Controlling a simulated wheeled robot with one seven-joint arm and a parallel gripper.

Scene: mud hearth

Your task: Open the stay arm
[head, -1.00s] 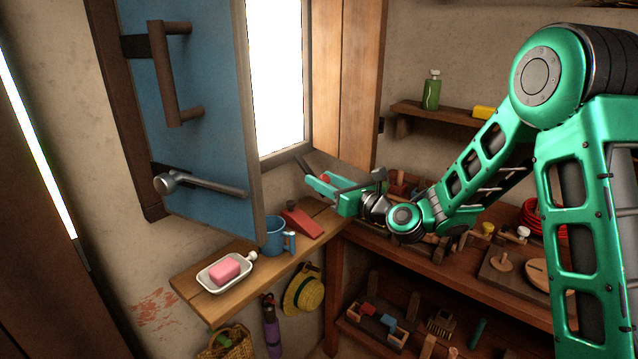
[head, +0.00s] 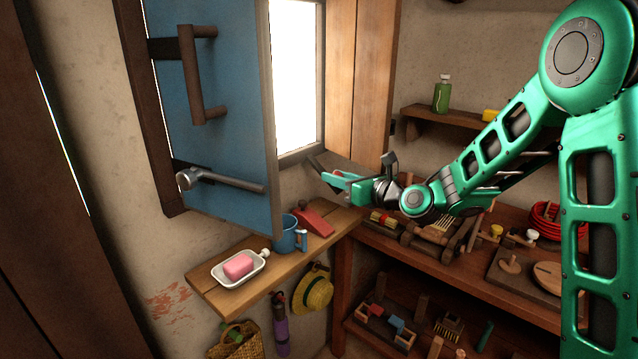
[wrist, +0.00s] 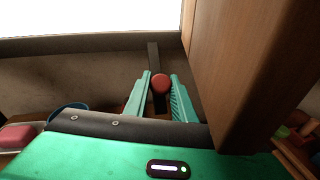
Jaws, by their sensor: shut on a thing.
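The stay arm shows in the wrist view as a dark flat bar (wrist: 153,58) below the window opening, with a red round knob (wrist: 161,83) at its near end. In the head view a short grey bar (head: 316,163) runs from the window sill towards my fingers. My gripper (head: 328,176) is at the lower right corner of the window. In the wrist view its green fingers (wrist: 160,97) stand on either side of the red knob, shut on it. The fingers hide part of the bar's near end.
The blue shutter (head: 215,110) stands open at the left, with a metal lever (head: 225,183). Below are a wooden shelf (head: 215,290) with a pink soap (head: 238,266), a blue mug (head: 287,235) and a red wedge (head: 314,220). A wooden post (wrist: 245,70) stands close right of my fingers.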

